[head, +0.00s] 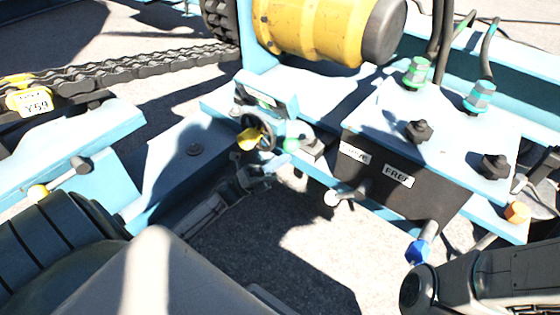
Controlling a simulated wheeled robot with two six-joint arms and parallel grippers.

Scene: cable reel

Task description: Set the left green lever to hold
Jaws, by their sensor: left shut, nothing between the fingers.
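My left gripper (262,172) is shut and empty, just below and left of the green knob. It looks apart from the knob, but the dark shadow makes the gap hard to judge. My right gripper is out of view; only part of my right arm shows at the bottom right.
A black handwheel (262,128) with a yellow knob (249,138) is close above my left gripper. A white-knobbed lever (333,197) and a blue-knobbed lever (418,251) stick out below a dark labelled panel (425,198).

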